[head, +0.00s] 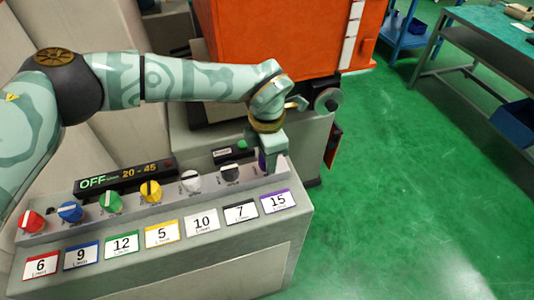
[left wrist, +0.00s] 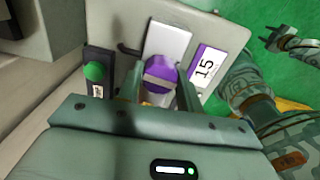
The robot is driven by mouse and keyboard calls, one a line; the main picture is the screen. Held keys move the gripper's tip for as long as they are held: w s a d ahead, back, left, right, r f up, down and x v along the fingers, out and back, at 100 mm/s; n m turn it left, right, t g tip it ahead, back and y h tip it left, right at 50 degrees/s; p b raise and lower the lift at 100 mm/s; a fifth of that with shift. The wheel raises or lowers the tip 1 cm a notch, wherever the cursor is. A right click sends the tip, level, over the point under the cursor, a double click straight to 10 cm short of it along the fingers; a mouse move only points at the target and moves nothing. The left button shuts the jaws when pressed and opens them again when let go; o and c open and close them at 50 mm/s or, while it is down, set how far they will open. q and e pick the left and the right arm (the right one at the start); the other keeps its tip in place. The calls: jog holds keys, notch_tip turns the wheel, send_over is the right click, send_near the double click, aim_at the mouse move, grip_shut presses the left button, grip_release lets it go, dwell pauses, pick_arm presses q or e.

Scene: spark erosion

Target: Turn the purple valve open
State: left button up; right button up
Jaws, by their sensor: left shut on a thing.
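The purple valve (left wrist: 160,74) is a round knob with a grey bar across its face, at the right end of the control panel (head: 297,200). In the head view only a sliver of the purple valve (head: 262,160) shows past my left gripper (head: 268,165). The left wrist view shows my left gripper (left wrist: 161,88) with a finger on each side of the knob, shut on it. The purple-edged label 15 (head: 277,202) lies in front of it. A dark forked end at the upper right of the left wrist view may be my right gripper (left wrist: 280,40); its jaws are unclear.
Red (head: 31,222), blue (head: 70,212), green (head: 110,202), yellow (head: 151,191), white (head: 190,181) and black (head: 229,173) knobs line the panel leftward. A display (head: 125,177) reads OFF and 20-45. A green button (left wrist: 94,71) is beside the valve.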

pick_arm(q)
jog(key=shift+n, duration=0.5)
jog(key=o, duration=1)
notch_tip(320, 180, up, 16)
jog(key=p, duration=0.1)
jog(key=shift+r, duration=0.15)
